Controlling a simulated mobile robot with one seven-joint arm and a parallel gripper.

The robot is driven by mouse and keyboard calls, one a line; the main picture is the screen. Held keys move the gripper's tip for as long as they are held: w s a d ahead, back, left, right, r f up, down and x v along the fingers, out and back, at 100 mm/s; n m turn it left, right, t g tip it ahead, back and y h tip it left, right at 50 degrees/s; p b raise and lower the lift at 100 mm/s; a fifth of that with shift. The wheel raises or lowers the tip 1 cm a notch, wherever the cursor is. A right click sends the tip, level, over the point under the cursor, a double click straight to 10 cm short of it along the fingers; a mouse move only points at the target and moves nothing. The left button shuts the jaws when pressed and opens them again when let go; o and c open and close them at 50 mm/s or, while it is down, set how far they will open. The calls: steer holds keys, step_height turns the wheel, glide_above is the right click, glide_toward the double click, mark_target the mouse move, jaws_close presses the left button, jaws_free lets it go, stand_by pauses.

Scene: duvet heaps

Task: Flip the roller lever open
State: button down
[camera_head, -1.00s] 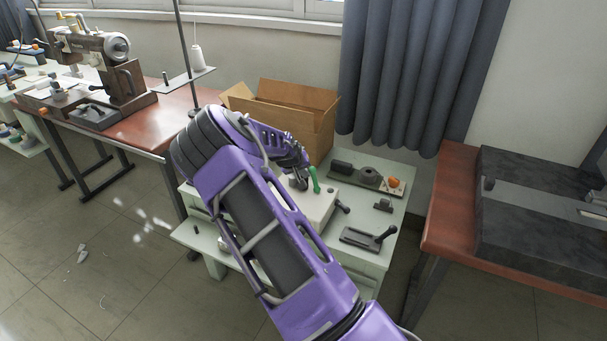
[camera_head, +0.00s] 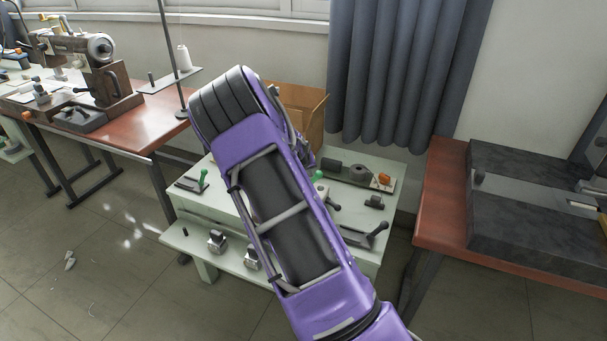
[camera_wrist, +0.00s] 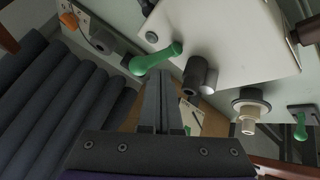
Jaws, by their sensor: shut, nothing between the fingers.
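In the wrist view, a green-handled lever (camera_wrist: 157,58) is mounted on a pale box (camera_wrist: 225,40). A dark cylinder, perhaps a roller, (camera_wrist: 194,73) sits beside it. I cannot tell for certain which part is the roller lever. My gripper (camera_wrist: 160,75) is shut and empty, its fingertips just below the green handle in the picture; I cannot tell whether they touch it. In the head view, the green handle (camera_head: 318,175) shows partly at the edge of my arm, which hides my gripper and most of the box.
The pale cart (camera_head: 230,215) also carries a second green-handled lever (camera_head: 203,178), a black lever (camera_head: 380,232) and a plate with an orange knob (camera_head: 384,178). A cardboard box (camera_head: 305,110) stands behind. A red-topped table (camera_head: 440,200) is at right.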

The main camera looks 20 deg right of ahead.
steer(key=shift+w+a+f, duration=0.1)
steer(key=shift+w+a, duration=0.05)
steer(key=shift+a, duration=0.05)
steer(key=shift+w+a+f, duration=0.2)
steer(key=shift+w+a, duration=0.25)
stand_by(0.3)
